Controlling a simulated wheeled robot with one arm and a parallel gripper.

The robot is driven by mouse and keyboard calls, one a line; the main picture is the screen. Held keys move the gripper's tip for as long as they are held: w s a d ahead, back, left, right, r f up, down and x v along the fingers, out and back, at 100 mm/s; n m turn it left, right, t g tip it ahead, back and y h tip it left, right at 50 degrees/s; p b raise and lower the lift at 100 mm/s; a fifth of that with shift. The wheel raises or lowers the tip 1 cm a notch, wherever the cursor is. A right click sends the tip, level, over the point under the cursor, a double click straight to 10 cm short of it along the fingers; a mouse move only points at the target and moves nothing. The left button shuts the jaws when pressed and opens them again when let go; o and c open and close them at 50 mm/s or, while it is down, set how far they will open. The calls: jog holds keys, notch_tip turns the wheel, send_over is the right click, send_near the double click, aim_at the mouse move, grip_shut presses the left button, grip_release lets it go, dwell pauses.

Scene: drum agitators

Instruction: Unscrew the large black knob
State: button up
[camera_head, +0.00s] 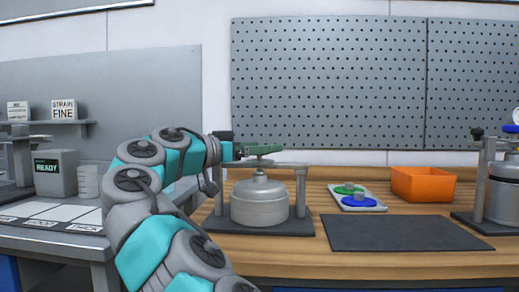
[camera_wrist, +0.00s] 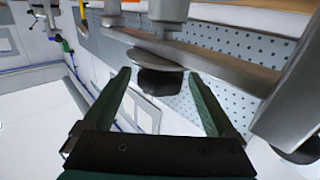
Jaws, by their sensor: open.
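The large black knob (camera_wrist: 158,82) sits against a round grey disc (camera_wrist: 153,59) on the metal crossbar (camera_wrist: 210,55) in the wrist view. My gripper (camera_wrist: 160,76) is open, its two green fingers apart on either side of the knob. I see no finger touching it, and how far it lies between them is unclear. In the head view my gripper (camera_head: 262,150) is just above the crossbar (camera_head: 275,165) of the left stand, over the metal drum (camera_head: 259,203); it hides the knob there.
A smaller black knob (camera_wrist: 297,148) shows at the lower right of the wrist view. A tray with green and blue discs (camera_head: 356,198), a dark mat (camera_head: 400,232) and an orange bin (camera_head: 422,184) lie to the right. A second stand (camera_head: 482,180) is at the right edge.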

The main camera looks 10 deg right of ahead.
jog(key=shift+d, duration=0.1)
jog(key=shift+c, duration=0.3)
jog(key=c, duration=1.3)
